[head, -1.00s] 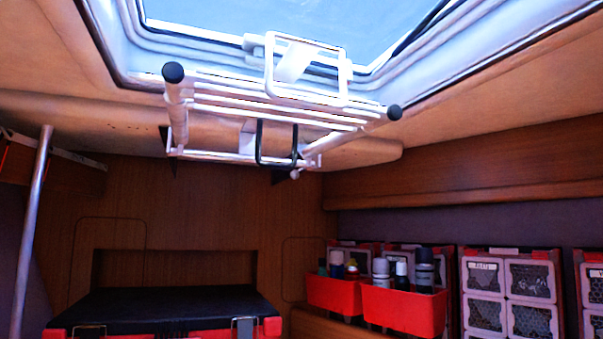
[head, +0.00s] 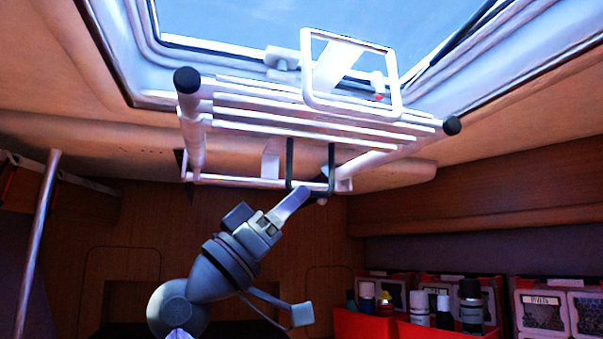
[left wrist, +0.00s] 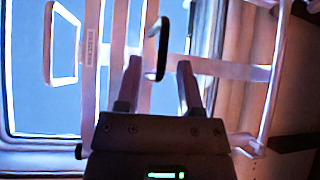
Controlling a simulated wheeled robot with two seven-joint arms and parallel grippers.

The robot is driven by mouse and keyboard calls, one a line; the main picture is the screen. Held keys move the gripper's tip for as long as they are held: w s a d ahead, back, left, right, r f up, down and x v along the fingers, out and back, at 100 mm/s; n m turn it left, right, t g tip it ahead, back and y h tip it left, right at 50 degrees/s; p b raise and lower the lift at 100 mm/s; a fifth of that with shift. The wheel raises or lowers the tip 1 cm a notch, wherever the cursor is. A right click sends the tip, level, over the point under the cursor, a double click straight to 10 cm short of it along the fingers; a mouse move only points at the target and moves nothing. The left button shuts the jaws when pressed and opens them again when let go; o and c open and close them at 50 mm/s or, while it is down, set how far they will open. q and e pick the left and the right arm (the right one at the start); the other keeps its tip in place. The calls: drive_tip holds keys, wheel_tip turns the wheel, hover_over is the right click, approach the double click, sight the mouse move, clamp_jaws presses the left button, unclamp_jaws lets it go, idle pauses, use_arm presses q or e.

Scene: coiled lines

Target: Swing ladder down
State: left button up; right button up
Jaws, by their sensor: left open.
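The white ladder (head: 300,120) is folded up flat beneath the open roof hatch, with dark round caps on its rail ends. A black loop (head: 290,165) hangs at its lower bar. My left gripper (head: 312,193) reaches up from below, right by the bottom of this loop. In the left wrist view the open fingers (left wrist: 160,70) point at the ladder, and the black loop (left wrist: 161,45) stands just beyond and between their tips. I cannot tell if they touch. My right gripper is out of view.
The hatch frame (head: 125,60) surrounds the ladder top. A metal pole (head: 40,235) stands at the left. Red bins (head: 365,325) with bottles and several storage boxes line the right. The space around my left arm below the ladder looks clear.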

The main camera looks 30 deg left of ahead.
use_arm(q)
drive_tip(key=p+x, duration=0.1)
drive_tip(key=x, duration=0.2)
drive_tip(key=shift+a+r, duration=0.1)
drive_tip(key=shift+w, duration=0.15)
clamp_jaws()
idle(1.1)
